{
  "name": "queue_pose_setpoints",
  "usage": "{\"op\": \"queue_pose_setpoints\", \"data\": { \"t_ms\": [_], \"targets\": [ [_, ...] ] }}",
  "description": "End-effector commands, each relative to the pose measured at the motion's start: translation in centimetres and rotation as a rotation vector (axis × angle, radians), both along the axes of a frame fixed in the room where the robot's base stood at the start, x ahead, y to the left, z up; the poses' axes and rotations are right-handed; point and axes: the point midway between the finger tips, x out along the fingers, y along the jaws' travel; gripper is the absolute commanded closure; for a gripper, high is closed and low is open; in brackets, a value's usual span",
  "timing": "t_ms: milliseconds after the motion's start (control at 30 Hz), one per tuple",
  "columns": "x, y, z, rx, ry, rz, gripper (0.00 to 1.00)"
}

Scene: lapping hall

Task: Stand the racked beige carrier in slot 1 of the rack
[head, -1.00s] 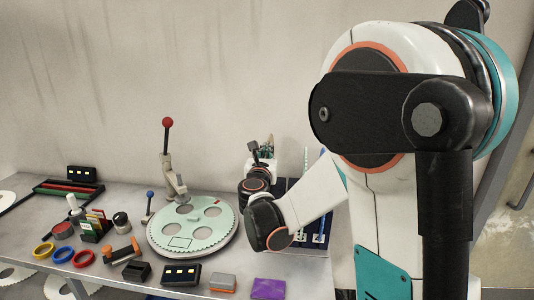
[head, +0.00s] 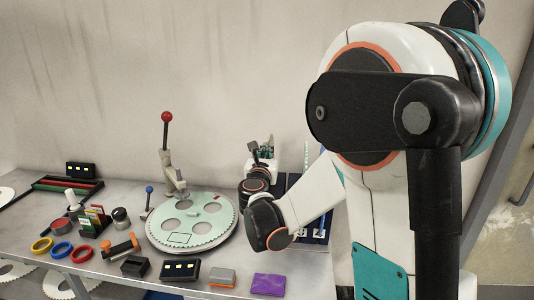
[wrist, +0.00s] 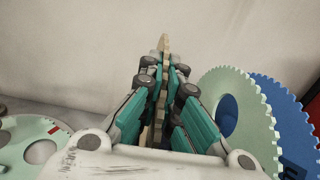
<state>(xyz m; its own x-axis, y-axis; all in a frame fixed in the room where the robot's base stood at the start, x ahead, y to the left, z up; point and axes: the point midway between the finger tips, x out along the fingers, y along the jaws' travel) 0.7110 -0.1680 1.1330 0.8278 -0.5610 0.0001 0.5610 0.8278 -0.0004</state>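A beige toothed carrier (wrist: 163,46) stands edge-on between the fingers of my gripper (wrist: 163,75) in the wrist view. The fingers are shut on it, and its lower part is partly hidden by them. A pale green carrier (wrist: 244,84) and a blue carrier (wrist: 285,92) stand to the right of my gripper. Slot 1 cannot be picked out.
A lapping plate (head: 190,197) with round holes lies left of my wrist, with a red-knobbed lever (head: 167,150) behind it. Coloured rings, blocks and a purple pad (head: 268,285) lie along the front. A plain wall is behind the bench.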

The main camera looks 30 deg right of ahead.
Motion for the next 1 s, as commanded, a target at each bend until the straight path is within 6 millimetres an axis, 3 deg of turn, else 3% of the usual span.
{"op": "queue_pose_setpoints", "data": {
  "t_ms": [900, 1000],
  "targets": [
    [0.0, 0.0, -2.0, -0.001, 0.001, 0.000, 1.00],
    [0.0, 0.0, -1.9, 0.000, 0.000, 0.000, 0.74]
  ]
}}
